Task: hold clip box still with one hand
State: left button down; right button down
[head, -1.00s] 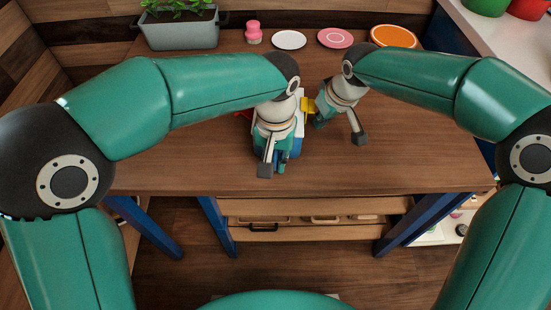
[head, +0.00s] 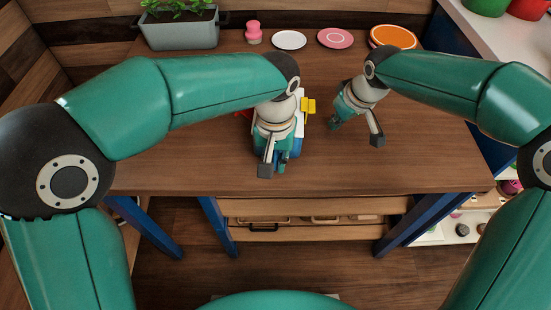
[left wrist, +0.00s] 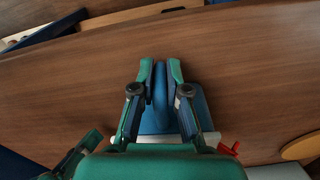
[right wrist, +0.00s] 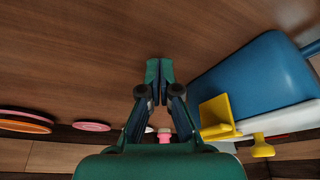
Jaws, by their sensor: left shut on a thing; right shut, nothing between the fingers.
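The clip box (right wrist: 255,80) is a blue body with a white rim, standing on the table mostly hidden under my left arm in the head view. A yellow clip (head: 308,105) sticks out on its right side; it also shows in the right wrist view (right wrist: 216,114). A red clip (left wrist: 228,149) shows on the other side in the left wrist view. My left gripper (left wrist: 160,72) is shut on a blue upright part of the box. My right gripper (right wrist: 159,66) is shut and empty, to the right of the box and apart from it.
A grey planter (head: 180,30), a pink bottle (head: 253,34), and white (head: 289,40), pink (head: 335,38) and orange (head: 393,37) discs stand along the table's back. The table's (head: 430,150) right and front parts are clear.

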jog(key=shift+r, duration=0.1)
notch_tip(320, 180, up, 10)
dwell(1.1)
pick_arm(q)
jog(key=c, duration=1.1)
grip_release()
